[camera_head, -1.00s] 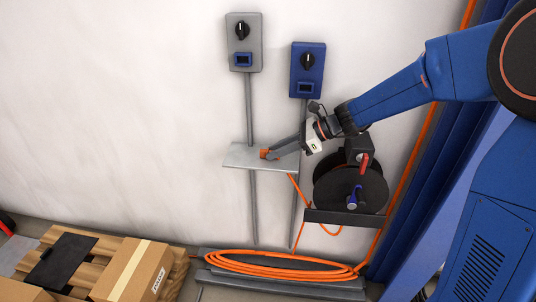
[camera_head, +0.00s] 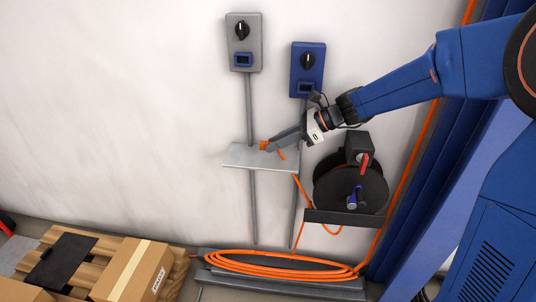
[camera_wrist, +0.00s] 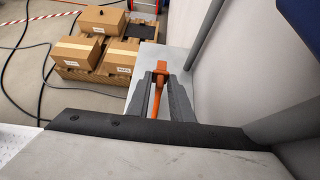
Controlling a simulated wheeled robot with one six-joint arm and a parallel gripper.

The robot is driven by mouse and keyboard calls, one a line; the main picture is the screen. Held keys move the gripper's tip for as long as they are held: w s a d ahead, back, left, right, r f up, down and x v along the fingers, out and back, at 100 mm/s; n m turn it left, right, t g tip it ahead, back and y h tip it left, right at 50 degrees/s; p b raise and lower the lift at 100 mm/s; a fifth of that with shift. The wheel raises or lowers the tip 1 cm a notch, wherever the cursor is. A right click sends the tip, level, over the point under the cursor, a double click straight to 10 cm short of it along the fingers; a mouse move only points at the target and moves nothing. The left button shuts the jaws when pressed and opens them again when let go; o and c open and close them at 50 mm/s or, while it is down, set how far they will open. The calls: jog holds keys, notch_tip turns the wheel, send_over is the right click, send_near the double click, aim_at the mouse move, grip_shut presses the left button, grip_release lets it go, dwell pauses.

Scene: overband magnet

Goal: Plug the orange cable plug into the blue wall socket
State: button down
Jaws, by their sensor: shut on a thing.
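My gripper (camera_head: 270,143) is shut on the orange plug (camera_head: 264,145), just above the small grey shelf (camera_head: 248,156). In the wrist view the orange plug (camera_wrist: 161,69) sits between the two grey fingers (camera_wrist: 160,90), with its orange cable running back between them. The blue wall socket (camera_head: 308,64) is mounted on the wall above and to the right of the gripper. It has a black knob and a dark opening low on its front. The opening's lower part is close to my arm in the picture.
A similar grey socket box (camera_head: 242,50) hangs left of the blue one. Below right is a black cable reel (camera_head: 349,188) on a bracket. Orange cable lies coiled (camera_head: 285,265) on the floor tray. Cardboard boxes (camera_head: 133,270) stand on a pallet at lower left.

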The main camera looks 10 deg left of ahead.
jog(key=shift+r, duration=1.45)
jog(key=shift+s+f, duration=0.1)
